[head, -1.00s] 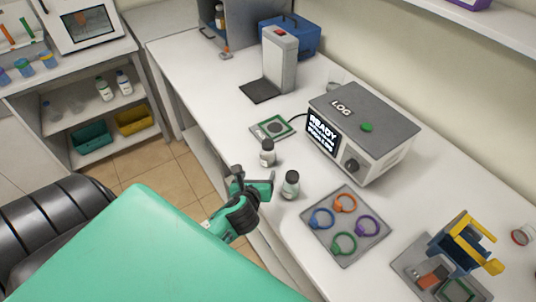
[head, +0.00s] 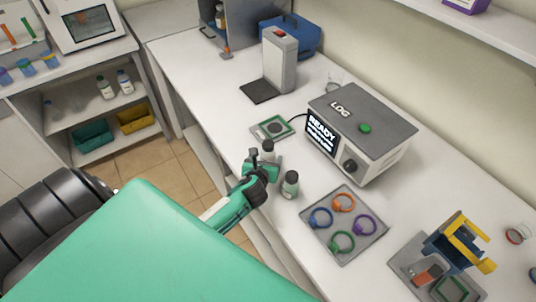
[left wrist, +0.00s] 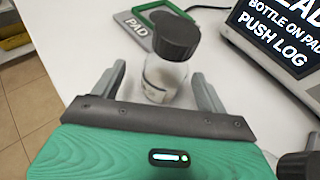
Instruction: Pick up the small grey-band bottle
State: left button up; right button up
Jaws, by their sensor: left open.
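A small bottle (head: 267,147) with a black cap stands upright near the table's left edge. In the left wrist view this bottle (left wrist: 166,80) shows a clear, pale body with a greyish band. My left gripper (head: 265,163) is open, with one finger on each side of the bottle's body; I cannot tell whether either touches it. The gripper hides the lower body in the head view. A second dark-capped bottle (head: 290,184) stands close by, just right of the gripper; its cap (left wrist: 298,166) shows at the lower right in the wrist view. My right gripper is not in view.
A green-framed pad (head: 272,128) lies just behind the bottle. The LOG box (head: 362,125) with its lit "READY" screen stands to the right. A grey tray (head: 347,250) with coloured rings lies at the front. The table between pad and grey upright device (head: 279,62) is mostly clear.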

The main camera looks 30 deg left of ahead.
aim_at(269, 155)
pick_arm(q)
jog(key=x, duration=0.2)
jog(key=p+x, duration=0.1)
jog(key=shift+w+d, duration=0.2)
jog(key=shift+d, duration=0.05)
jog(key=shift+w+a+f, duration=0.25)
jog(key=shift+w+f, duration=0.1)
jog(key=shift+w, duration=0.1)
jog(key=c, duration=1.1)
